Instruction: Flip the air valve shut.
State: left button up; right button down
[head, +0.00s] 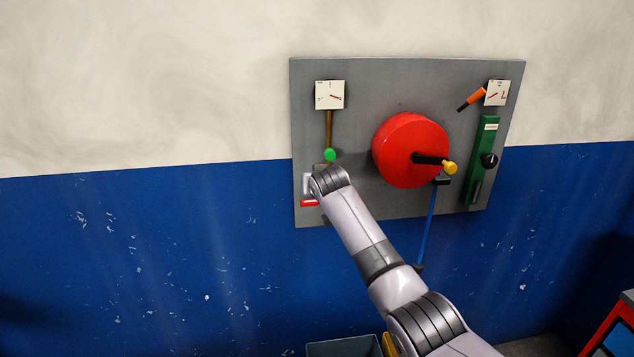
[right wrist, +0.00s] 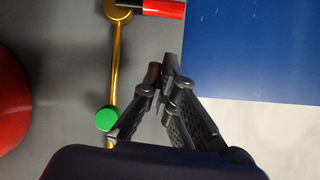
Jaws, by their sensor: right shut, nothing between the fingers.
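A brass pipe (head: 329,128) runs down the left of a grey panel (head: 385,85) from a white gauge (head: 329,95) past a green knob (head: 330,154). A lever with a black and red handle (head: 309,203) sits low on this line, its red end pointing left. In the right wrist view the handle (right wrist: 163,8) lies across the pipe's round brass end. No label naming the air valve is readable. My right gripper (right wrist: 160,75) is shut and empty, apart from the handle and beside the pipe. In the head view my arm hides its fingers and part of the lever. My left gripper is out of view.
A red drum (head: 398,150) with a yellow-knobbed crank (head: 449,167) juts out right of my arm. Farther right are an orange-handled lever (head: 473,98), a second gauge (head: 497,93), a green box (head: 482,155) and a blue rod (head: 430,225). Wall left of the panel is clear.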

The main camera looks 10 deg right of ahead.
jog(key=b+v, duration=0.2)
jog(key=v, duration=0.5)
jog(key=shift+d, duration=0.25)
jog(key=shift+s, duration=0.1)
